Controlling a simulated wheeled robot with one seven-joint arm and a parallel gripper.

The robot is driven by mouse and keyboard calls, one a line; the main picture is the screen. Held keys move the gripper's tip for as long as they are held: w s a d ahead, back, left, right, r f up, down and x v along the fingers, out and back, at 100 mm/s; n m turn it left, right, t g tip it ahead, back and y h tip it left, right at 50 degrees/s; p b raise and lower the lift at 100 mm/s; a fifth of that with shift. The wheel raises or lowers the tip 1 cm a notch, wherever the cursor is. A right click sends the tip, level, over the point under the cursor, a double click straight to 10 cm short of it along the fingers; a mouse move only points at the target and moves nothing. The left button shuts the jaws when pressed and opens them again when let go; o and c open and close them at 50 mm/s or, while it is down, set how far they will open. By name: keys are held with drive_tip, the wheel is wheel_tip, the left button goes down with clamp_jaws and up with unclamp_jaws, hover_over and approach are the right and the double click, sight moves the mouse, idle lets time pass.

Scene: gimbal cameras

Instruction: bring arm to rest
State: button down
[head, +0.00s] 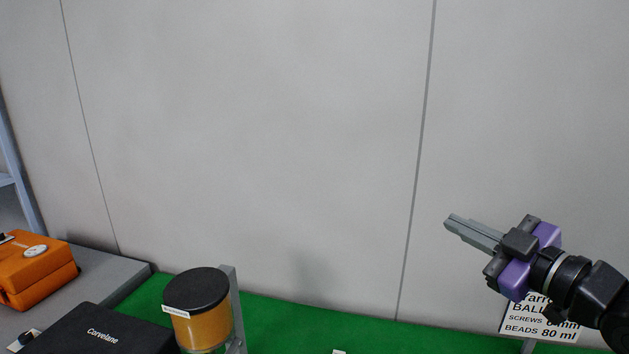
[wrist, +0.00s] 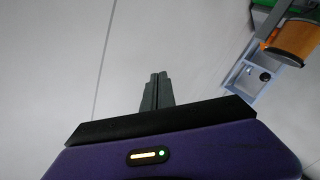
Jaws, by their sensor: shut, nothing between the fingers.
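My gripper (head: 449,222) is at the right of the head view, raised in front of the pale wall and pointing left. Its grey fingers are together with nothing between them. In the wrist view the fingers (wrist: 155,92) also lie side by side, pointing at bare wall. My arm runs off the right edge of the head view. Nothing touches the gripper.
A jar with a black lid and amber contents (head: 205,325) stands by a grey upright on the green surface (head: 290,320). A black Corvelane box (head: 95,330) and an orange case (head: 38,272) are at left. A printed sign (head: 525,322) stands below my gripper.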

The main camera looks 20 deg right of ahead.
drive_tip(key=s+a+r+m+t+h, duration=0.2)
drive_tip(key=s+a+r+m+t, duration=0.1)
drive_tip(key=r+m+t, duration=0.55)
drive_tip(key=s+a+f+m+g+h+b, duration=0.1)
drive_tip(key=s+a+f+m+g+h, duration=0.15)
drive_tip(key=s+f+m+h, duration=0.55)
drive_tip(key=s+a+f+m+g+h+b, duration=0.1)
drive_tip(key=s+a+f+m+g+h, duration=0.25)
drive_tip(key=f, duration=0.95)
drive_tip(key=s+a+f+n+g+y+b, duration=0.1)
drive_tip(key=s+a+f+n+y, duration=0.3)
drive_tip(key=s+f, duration=0.5)
drive_tip(key=s+a+f+n+g+y, duration=0.4)
drive_tip(key=s+f+n+y, duration=0.2)
drive_tip(key=s+f, duration=0.3)
drive_tip(key=s, duration=0.4)
drive_tip(key=shift+a+n+b, duration=0.25)
drive_tip(key=shift+n+b, duration=0.1)
drive_tip(key=shift+n, duration=0.05)
